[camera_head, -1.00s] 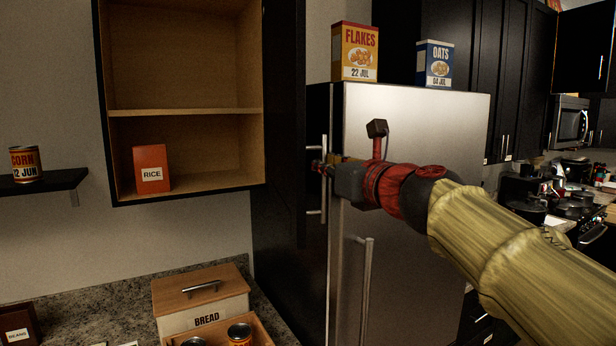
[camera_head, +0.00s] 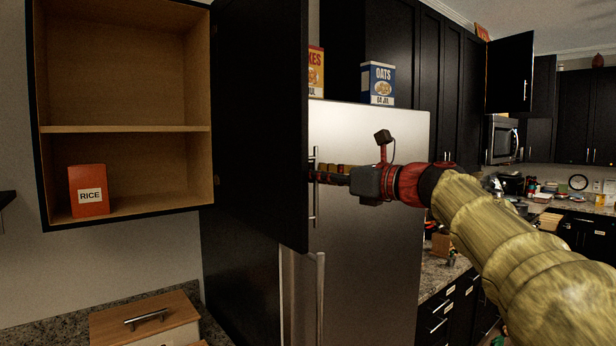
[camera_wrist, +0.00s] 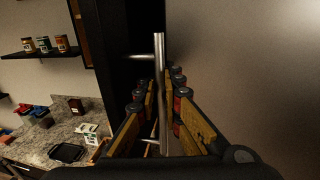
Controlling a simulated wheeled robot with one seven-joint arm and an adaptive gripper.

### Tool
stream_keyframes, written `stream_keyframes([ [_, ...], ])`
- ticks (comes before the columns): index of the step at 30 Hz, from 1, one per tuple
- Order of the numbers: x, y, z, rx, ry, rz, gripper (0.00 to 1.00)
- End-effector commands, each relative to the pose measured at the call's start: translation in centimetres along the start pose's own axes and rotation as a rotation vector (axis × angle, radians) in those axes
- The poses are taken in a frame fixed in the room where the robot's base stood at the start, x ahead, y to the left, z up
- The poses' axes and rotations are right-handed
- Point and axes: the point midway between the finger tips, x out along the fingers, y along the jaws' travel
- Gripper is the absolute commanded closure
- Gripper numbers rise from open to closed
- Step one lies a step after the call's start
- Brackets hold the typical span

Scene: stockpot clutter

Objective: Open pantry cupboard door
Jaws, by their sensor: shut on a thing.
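The pantry cupboard (camera_head: 123,128) stands open at the left in the head view, with wooden insides and one shelf. Its black door (camera_head: 260,130) is swung out to the right of the opening. My gripper (camera_head: 320,175) is at the door's outer edge, shut on the upright metal door handle (camera_head: 315,205). In the wrist view the handle (camera_wrist: 160,75) runs between the two fingers of my gripper (camera_wrist: 158,100), and the dark door (camera_wrist: 118,50) is to its left.
A red RICE box (camera_head: 89,190) stands in the cupboard's lower part. The steel fridge (camera_head: 375,230) is behind my gripper, with an OATS box (camera_head: 378,83) and a partly hidden FLAKES box (camera_head: 316,72) on top. A wooden-lidded bread box (camera_head: 145,318) sits below the cupboard.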

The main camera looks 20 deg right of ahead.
Motion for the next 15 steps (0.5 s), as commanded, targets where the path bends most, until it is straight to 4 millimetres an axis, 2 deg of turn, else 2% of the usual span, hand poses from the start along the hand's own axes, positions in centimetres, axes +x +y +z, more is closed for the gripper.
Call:
stream_keyframes([
  [14,-0.04,-0.36,-0.1,0.0,0.002,0.005,1.0],
  [15,-0.04,-0.36,-0.1,0.0,0.002,0.005,0.91],
])
